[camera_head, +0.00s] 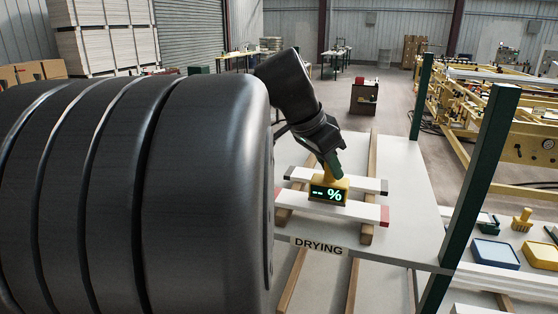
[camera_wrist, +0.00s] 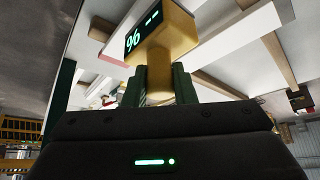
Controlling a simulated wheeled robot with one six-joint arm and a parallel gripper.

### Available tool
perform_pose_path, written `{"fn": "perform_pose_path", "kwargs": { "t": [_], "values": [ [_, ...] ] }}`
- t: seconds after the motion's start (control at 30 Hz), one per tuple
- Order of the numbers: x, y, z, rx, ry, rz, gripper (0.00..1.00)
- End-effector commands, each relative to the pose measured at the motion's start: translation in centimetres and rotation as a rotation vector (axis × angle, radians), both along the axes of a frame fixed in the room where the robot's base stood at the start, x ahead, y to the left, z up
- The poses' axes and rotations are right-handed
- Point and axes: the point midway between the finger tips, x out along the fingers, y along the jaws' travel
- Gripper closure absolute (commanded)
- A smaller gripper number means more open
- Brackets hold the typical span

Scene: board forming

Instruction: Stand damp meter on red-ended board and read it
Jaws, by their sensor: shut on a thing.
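My gripper (camera_head: 331,166) reaches down over the drying shelf and is shut on the handle of the yellow damp meter (camera_head: 343,183). In the wrist view its green fingers (camera_wrist: 160,84) close on the meter (camera_wrist: 172,38). The meter is upright, and its dark screen shows two green dashes and a percent sign, no number. The red-ended board (camera_head: 352,211) is white and lies at the front, its red end at right. The meter's base overlaps the board's middle; I cannot tell whether it touches. A dark-ended white board (camera_head: 362,184) lies behind.
The boards lie across wooden battens (camera_head: 372,155) on a grey shelf (camera_head: 405,170) labelled DRYING (camera_head: 318,246). A dark green post (camera_head: 480,175) stands at right. Beyond it are a blue pad (camera_head: 495,254), a yellow-handled stamp (camera_head: 522,220) and a yellow pad (camera_head: 540,255).

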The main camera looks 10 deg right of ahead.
Motion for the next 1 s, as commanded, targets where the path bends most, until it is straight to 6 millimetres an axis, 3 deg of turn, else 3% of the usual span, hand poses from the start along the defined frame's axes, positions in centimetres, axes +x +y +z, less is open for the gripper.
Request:
{"fn": "perform_pose_path", "kwargs": {
  "t": [0.87,0.9,1.0],
  "values": [
    [-0.01,0.00,-1.41,0.000,0.000,0.000,1.00],
    [-0.01,0.00,-1.35,0.000,0.000,0.000,0.72],
    [-0.01,-0.01,-1.31,0.000,0.000,0.000,0.52]
  ]
}}
